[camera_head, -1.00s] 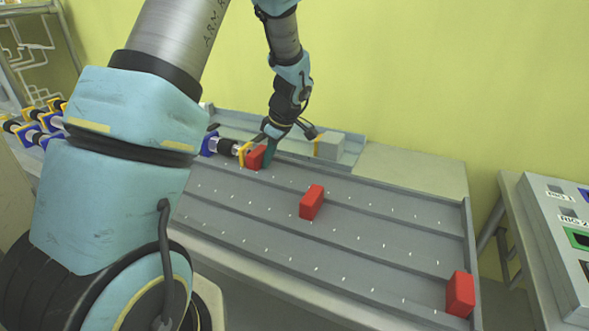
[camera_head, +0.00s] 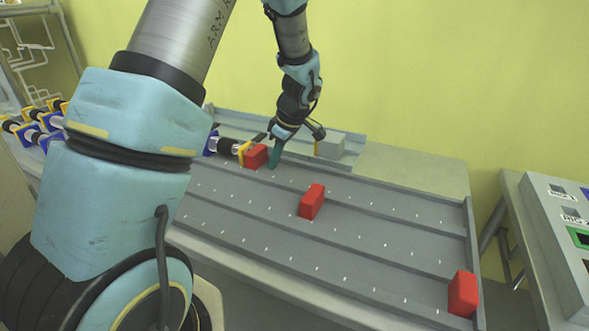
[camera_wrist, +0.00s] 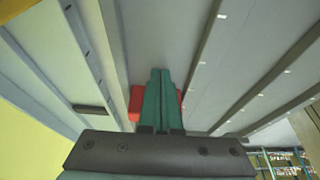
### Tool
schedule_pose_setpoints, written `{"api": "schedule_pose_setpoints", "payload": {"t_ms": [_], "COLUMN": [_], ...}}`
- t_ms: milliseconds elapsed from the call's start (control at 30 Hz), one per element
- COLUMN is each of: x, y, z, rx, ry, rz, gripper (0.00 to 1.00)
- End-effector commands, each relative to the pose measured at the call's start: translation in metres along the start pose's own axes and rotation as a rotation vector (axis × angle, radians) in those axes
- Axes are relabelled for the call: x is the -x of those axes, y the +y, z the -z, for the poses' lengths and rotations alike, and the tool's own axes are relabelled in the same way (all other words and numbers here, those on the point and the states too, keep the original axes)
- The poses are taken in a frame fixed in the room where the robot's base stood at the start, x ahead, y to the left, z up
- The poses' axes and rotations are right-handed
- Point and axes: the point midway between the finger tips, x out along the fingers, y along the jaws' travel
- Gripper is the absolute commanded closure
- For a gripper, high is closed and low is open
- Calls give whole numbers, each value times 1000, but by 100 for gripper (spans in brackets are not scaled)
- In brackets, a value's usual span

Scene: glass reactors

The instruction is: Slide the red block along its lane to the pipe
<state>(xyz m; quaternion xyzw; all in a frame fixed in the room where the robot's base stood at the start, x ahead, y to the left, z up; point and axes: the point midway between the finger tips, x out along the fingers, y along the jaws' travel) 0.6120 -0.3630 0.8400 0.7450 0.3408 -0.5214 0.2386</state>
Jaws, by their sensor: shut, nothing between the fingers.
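Three red blocks sit in separate lanes of the grey laned tray (camera_head: 400,190). The far red block (camera_head: 257,156) stands at the left end of the far lane, against or very near the yellow-rimmed pipe end (camera_head: 243,152). My gripper (camera_head: 272,165) is shut, its teal fingers pointing down just right of that block; I cannot tell whether they touch it. In the wrist view the shut fingers (camera_wrist: 158,100) partly hide a red block (camera_wrist: 136,103). The second red block (camera_head: 312,201) is mid-tray in a middle lane. The third (camera_head: 462,294) is at the right end of the near lane.
A grey box (camera_head: 330,145) with a yellow edge stands behind the far lane. Several more pipes with blue and yellow fittings (camera_head: 40,130) lie at the left. A panel with labels (camera_head: 565,230) is at the right. Tray ridges separate the lanes.

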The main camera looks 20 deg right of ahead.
Motion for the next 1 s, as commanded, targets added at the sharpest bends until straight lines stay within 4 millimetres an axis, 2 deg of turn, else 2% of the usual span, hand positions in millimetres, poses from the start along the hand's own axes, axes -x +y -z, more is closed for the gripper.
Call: {"api": "schedule_pose_setpoints", "payload": {"t_ms": [233, 1000], "x": [6, 76], "y": [0, 0], "z": [2, 28], "rx": [1, 1], "ry": [0, 0], "rz": [-1, -1], "gripper": [100, 100]}}
